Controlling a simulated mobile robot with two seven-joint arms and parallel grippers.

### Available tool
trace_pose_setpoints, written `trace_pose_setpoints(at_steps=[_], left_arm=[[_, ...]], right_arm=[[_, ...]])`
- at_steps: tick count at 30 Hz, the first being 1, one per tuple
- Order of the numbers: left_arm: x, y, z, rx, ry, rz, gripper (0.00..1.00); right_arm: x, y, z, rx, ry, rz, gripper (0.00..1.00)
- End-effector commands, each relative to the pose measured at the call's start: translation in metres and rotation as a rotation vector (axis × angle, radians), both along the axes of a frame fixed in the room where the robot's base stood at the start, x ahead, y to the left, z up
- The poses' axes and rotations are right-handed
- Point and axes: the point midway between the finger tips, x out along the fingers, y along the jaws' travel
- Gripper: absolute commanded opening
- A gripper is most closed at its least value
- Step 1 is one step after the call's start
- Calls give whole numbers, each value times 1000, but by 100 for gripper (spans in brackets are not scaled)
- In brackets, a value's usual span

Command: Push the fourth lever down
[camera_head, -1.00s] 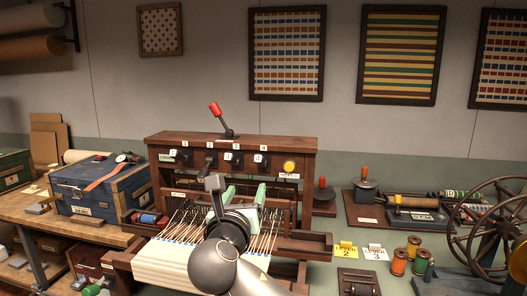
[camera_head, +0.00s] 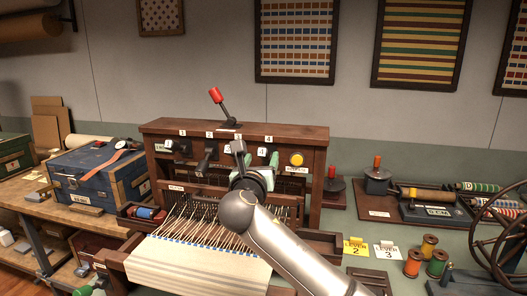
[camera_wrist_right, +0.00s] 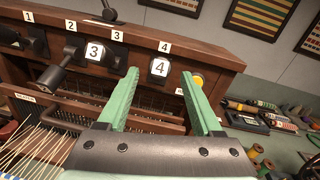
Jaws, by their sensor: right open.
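The loom's wooden front panel (camera_head: 232,146) carries a row of dark levers under labels 1 to 4. In the right wrist view, the second lever (camera_wrist_right: 60,70) hangs lower than the third lever (camera_wrist_right: 118,58). A white tag marked 4 (camera_wrist_right: 158,67), at the fourth lever, shows between my finger tips; the lever's body is mostly hidden behind it. My right gripper (camera_head: 261,160) has green fingers and is open in front of this spot. It also shows in the right wrist view (camera_wrist_right: 160,78), one finger either side of the tag. Contact cannot be told. My left gripper is not in view.
A yellow button (camera_head: 297,159) sits right of the fourth lever. A red-knobbed lever (camera_head: 224,104) stands on top of the loom. Threads (camera_head: 195,220) stretch below the panel. Spools (camera_head: 413,263) and a spoked wheel (camera_head: 500,238) are at right, a blue case (camera_head: 98,178) at left.

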Motion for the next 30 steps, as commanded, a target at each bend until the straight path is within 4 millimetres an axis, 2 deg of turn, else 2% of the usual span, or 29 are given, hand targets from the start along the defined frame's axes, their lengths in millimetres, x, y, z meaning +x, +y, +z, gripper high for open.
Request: trace_pose_setpoints(at_steps=[3, 9, 15, 23, 25, 30], left_arm=[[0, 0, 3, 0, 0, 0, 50], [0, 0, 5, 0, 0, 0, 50], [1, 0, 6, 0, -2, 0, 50], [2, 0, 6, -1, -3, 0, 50], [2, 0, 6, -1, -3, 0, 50], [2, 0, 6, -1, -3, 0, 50]], right_arm=[[17, -4, 1, -1, 0, -1, 67], [35, -8, 1, 0, -1, -1, 67], [42, -10, 1, 1, -1, 0, 67], [43, -10, 1, 1, -2, 1, 67], [43, -10, 1, 1, -2, 1, 62], [43, -10, 0, 1, -1, 1, 43]])
